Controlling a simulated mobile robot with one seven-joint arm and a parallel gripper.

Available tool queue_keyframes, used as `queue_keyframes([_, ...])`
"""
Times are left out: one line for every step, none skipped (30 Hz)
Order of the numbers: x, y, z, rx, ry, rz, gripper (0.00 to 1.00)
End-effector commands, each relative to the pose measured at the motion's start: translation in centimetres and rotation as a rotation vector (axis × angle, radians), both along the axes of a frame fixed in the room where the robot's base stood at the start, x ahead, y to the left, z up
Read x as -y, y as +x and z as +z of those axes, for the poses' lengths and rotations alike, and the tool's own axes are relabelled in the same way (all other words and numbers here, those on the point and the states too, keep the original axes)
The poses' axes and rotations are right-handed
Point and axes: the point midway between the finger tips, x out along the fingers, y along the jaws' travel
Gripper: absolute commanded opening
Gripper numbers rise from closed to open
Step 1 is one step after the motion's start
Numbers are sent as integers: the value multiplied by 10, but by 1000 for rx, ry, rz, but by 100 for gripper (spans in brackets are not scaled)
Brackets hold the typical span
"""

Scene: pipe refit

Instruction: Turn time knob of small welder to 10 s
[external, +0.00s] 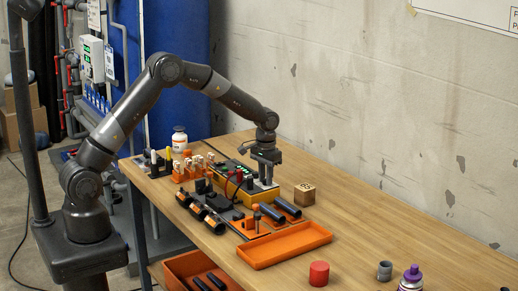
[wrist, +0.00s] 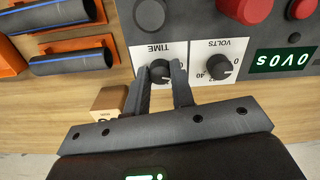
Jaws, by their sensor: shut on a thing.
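The small welder (external: 260,187) is an orange and dark box on the wooden bench in the external view, under my gripper. In the wrist view its panel (wrist: 190,25) appears upside down. The black time knob (wrist: 159,72) sits on a white plate marked TIME. My gripper (wrist: 166,72) is shut on the time knob, one finger on each side. The knob's pointer and most of its scale are hidden by the fingers. The volts knob (wrist: 220,67) is just right of the fingers. A green display (wrist: 284,61) reads "0V0s". In the external view my gripper (external: 266,180) points down.
Right of the welder stands a wooden block (external: 304,194), also in the wrist view (wrist: 110,100). An orange tray (external: 285,243) and black pipes (external: 287,206) lie in front. A red cylinder (external: 319,273) is near the bench front. The bench's right part is mostly clear.

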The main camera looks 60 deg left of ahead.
Motion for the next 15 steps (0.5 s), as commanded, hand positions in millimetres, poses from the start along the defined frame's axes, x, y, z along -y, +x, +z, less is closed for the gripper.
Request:
queue_keyframes([0,0,0,0,0,-39,0])
queue_keyframes([0,0,0,0,0,-62,0])
queue_keyframes([0,0,0,0,0,-94,0])
queue_keyframes([0,0,0,0,0,-118,0])
queue_keyframes([0,0,0,0,0,-141,0])
queue_keyframes([0,0,0,0,0,-171,0])
queue_keyframes([0,0,0,0,0,-191,0])
queue_keyframes([0,0,0,0,-1,-212,0])
queue_keyframes([0,0,0,0,-1,-238,0])
queue_keyframes([-1,0,0,0,0,-255,0])
queue_keyframes([-1,0,0,0,0,-274,0])
queue_keyframes([-1,0,0,0,0,-295,0])
queue_keyframes([-1,0,0,0,0,-310,0])
queue_keyframes([-1,0,0,0,0,-324,0])
queue_keyframes([-1,0,0,0,1,-341,0])
